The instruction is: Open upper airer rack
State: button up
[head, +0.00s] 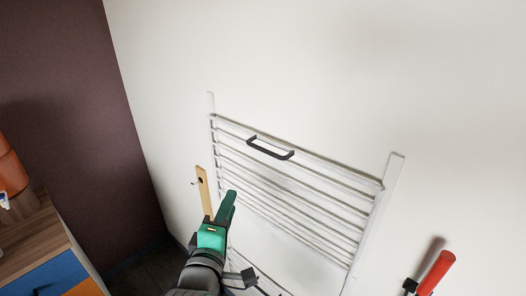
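The upper airer rack (292,188) is a white frame of several thin bars on the white wall. It appears folded flat against the wall. Its dark handle (270,148) sits near the top bar, left of the rack's middle. My green gripper (228,203) is in front of the rack's lower left side, below and left of the handle and apart from it in the picture. Its fingers overlap in this view, so I cannot tell whether they are open or shut. My arm hides part of the rack's lower left.
Part of a lower rack (268,281) shows at the bottom, partly hidden by my arm. A wooden strip (203,188) stands left of the rack. A red-handled tool (436,271) is at lower right. A wooden-topped cabinet (32,240) is at left. The wall above is clear.

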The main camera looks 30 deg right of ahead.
aim_at(262, 151)
jog(key=s+d+r+m+g+h, duration=0.1)
jog(key=s+d+r, duration=0.1)
jog(key=r, duration=0.4)
jog(key=s+d+r+g, duration=0.2)
jog(key=r, duration=0.5)
jog(key=x, duration=1)
jog(key=shift+w+d+f, duration=0.15)
jog(key=shift+w, duration=0.25)
grip_shut()
